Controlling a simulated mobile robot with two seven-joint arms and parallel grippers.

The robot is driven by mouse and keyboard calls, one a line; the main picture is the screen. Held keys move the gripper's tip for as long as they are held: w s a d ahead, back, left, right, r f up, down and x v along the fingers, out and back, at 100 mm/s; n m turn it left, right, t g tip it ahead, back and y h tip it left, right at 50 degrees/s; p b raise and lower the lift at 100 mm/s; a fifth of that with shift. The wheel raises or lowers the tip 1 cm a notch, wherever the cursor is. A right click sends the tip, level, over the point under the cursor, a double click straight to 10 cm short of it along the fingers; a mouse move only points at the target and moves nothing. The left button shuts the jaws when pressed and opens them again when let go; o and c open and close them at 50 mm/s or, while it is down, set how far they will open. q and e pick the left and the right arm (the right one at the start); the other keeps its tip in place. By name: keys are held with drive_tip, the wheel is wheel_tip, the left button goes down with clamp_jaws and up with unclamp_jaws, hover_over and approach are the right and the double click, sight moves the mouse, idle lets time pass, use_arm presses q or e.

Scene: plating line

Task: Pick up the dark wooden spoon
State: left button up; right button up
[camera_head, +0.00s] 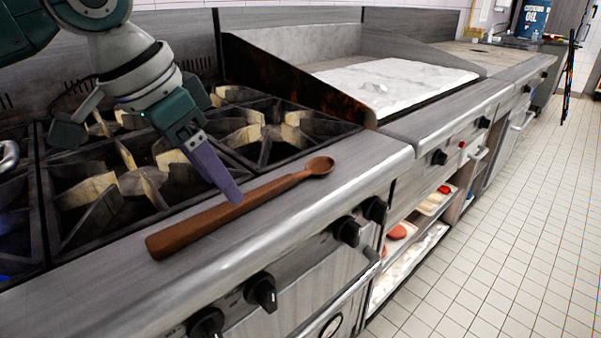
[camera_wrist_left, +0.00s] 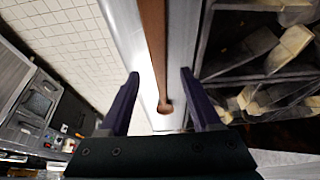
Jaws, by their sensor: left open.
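The dark wooden spoon (camera_head: 205,221) lies on the metal front ledge of the stove in the head view. Its thick handle end is at the lower left and its bowl at the upper right. My left gripper (camera_head: 236,197) reaches down over the ledge, its purple fingertip at the spoon's handle. In the left wrist view the gripper (camera_wrist_left: 157,74) is open, with one finger on each side of the spoon (camera_wrist_left: 153,38). I cannot tell whether either finger touches it. The handle runs out of that view at the top. My right gripper is not in view.
Burner grates (camera_head: 120,175) lie just behind the ledge. Black knobs (camera_head: 262,291) stick out from the stove front. A griddle (camera_head: 385,85) with a raised side wall stands to the right. Shelves with food trays (camera_head: 400,236) are below it, and the tiled floor (camera_head: 490,220) is clear.

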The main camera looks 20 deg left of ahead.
sight(230, 204)
use_arm(q)
drive_tip(key=x, duration=0.4)
drive_tip(key=shift+b, duration=0.35)
clamp_jaws()
